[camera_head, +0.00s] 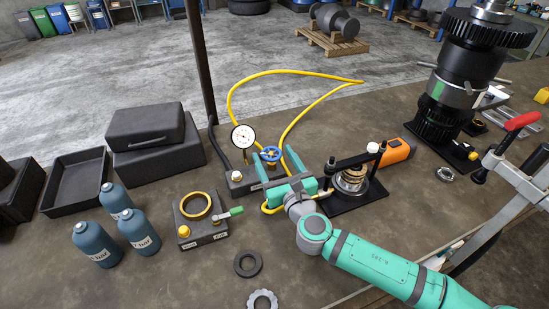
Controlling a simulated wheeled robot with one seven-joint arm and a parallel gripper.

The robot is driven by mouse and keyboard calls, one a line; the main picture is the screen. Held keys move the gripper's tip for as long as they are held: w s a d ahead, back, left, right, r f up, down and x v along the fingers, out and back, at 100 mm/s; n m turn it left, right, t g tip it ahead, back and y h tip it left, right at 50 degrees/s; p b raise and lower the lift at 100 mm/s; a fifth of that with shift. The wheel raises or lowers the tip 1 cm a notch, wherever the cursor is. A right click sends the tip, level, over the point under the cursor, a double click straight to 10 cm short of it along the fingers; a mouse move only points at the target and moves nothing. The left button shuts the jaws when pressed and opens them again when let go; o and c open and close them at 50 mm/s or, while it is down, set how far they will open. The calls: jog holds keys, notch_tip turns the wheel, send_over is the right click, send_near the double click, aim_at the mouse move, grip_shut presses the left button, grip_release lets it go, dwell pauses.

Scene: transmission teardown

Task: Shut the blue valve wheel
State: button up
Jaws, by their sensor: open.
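The blue valve wheel (270,154) sits on a dark valve block (238,183) near the middle of the bench, beside a round white-faced pressure gauge (243,137). My gripper (283,166) has teal fingers pointing away from my body, spread to the left and right. It is open and just in front of the wheel. The wheel shows beyond the gripper, and the gripper's body hides part of the block and the wheel's lower side. I cannot tell whether the fingers touch the wheel.
A yellow hose (237,85) loops behind the wheel. A dark press frame (360,190) with a metal part stands close right of my gripper. A block with a brass ring (196,206), blue bottles (139,229) and black cases (158,160) are left. A tall gear stack (455,85) stands right.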

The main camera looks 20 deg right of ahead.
jog(key=c, duration=1.1)
jog(key=shift+o, duration=0.2)
jog(key=shift+a+m+h, duration=0.1)
jog(key=shift+m+h, duration=0.2)
jog(key=shift+h, duration=0.2)
jog(key=m+h, duration=0.1)
jog(key=h, duration=0.1)
jog(key=a+m+g+h, duration=0.1)
jog(key=m+h, duration=0.1)
jog(key=h, duration=0.1)
jog(key=shift+w+m, duration=0.1)
jog(key=shift+m, duration=0.2)
jog(key=shift+w+a+m+g+h, duration=0.1)
jog(key=shift+m+g+h, duration=0.7)
jog(key=shift+h, duration=0.45)
jog(key=shift+w+a+m+g+h, duration=0.1)
jog(key=shift+m+g+h, duration=0.5)
jog(key=shift+m+h, duration=0.5)
jog(key=shift+d+h, duration=0.1)
jog(key=shift+h, duration=0.25)
jog(key=o, duration=1.1)
jog(key=shift+c, duration=0.2)
